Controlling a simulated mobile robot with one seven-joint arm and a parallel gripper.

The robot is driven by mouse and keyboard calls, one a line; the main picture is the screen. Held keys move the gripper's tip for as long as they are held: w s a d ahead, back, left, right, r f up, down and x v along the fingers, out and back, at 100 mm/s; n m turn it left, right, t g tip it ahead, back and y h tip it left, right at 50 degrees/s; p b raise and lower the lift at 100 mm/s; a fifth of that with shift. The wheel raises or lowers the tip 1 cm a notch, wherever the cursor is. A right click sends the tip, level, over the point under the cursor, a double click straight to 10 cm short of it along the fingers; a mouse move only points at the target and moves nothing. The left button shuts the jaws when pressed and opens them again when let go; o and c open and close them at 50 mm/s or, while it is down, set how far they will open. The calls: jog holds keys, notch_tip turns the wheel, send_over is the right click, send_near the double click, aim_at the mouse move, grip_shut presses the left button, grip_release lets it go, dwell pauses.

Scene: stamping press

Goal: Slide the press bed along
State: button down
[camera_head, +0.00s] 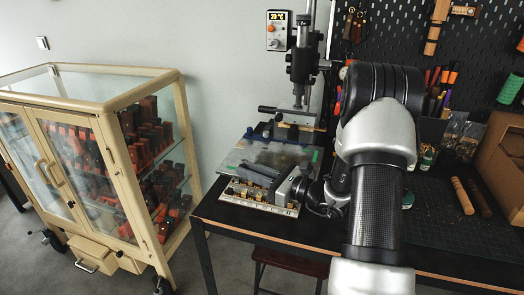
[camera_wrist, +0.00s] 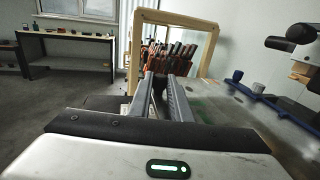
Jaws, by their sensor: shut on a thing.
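The stamping press (camera_head: 303,62) stands at the back of the black workbench, with its lever level. Its press bed (camera_head: 285,152) is a pale, glossy plate under the press head. The bed also shows at the right in the wrist view (camera_wrist: 262,118), partly blurred. My gripper (camera_head: 262,172) is low at the bed's near side, its dark fingers pointing left. In the wrist view my gripper (camera_wrist: 161,84) has its two long fingers close together with a narrow gap. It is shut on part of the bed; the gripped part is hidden.
A tray of small metal pieces (camera_head: 262,196) lies at the bench's front left, just below my gripper. A cream glass cabinet (camera_head: 110,106) with dark and red tools stands left of the bench, across a floor gap. A cardboard box (camera_head: 502,150) stands at the right.

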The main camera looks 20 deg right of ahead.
aim_at(261, 156)
jog(key=shift+w+d+f+b, duration=0.1)
jog(key=shift+w+d+b, duration=0.2)
jog(key=shift+w+d, duration=1)
jog(key=shift+w+d+f+b, duration=0.1)
jog(key=shift+w+d+b, duration=0.15)
jog(key=shift+w+d, duration=1.05)
jog(key=shift+w+d+f+b, duration=0.1)
jog(key=shift+w+d+b, duration=0.3)
jog(key=shift+w, duration=1.7)
jog(key=shift+d, duration=0.1)
jog(key=c, duration=1.6)
grip_release()
jog(key=shift+o, duration=0.2)
